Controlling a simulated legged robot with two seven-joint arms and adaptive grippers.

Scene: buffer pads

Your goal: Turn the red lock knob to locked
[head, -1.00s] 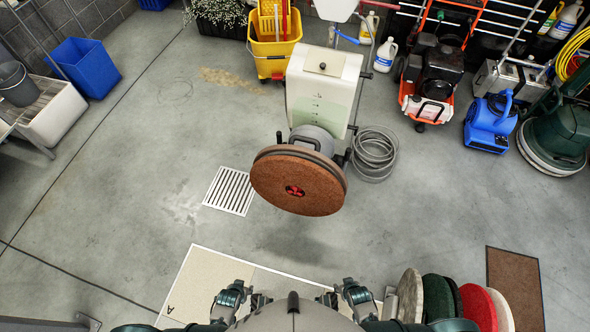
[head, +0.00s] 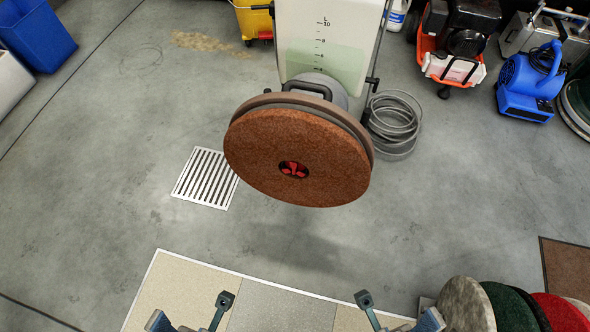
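The red lock knob (head: 293,170) sits in the dark centre hole of the round brown pad (head: 255,150). The pad faces me on the underside of the tipped-back floor machine (head: 322,40). The knob is small, and I cannot tell its lock position. My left gripper (head: 191,312) and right gripper (head: 397,312) show at the bottom edge, partly cut off. Both look open and empty, with their fingers spread. They are well below the pad in the picture and apart from it.
A pale tiled mat (head: 280,305) lies at the bottom. Several round pads (head: 467,303) stand at the bottom right near a brown mat (head: 570,268). A floor drain (head: 205,178) and a coiled grey hose (head: 394,122) flank the machine. The floor before the pad is clear.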

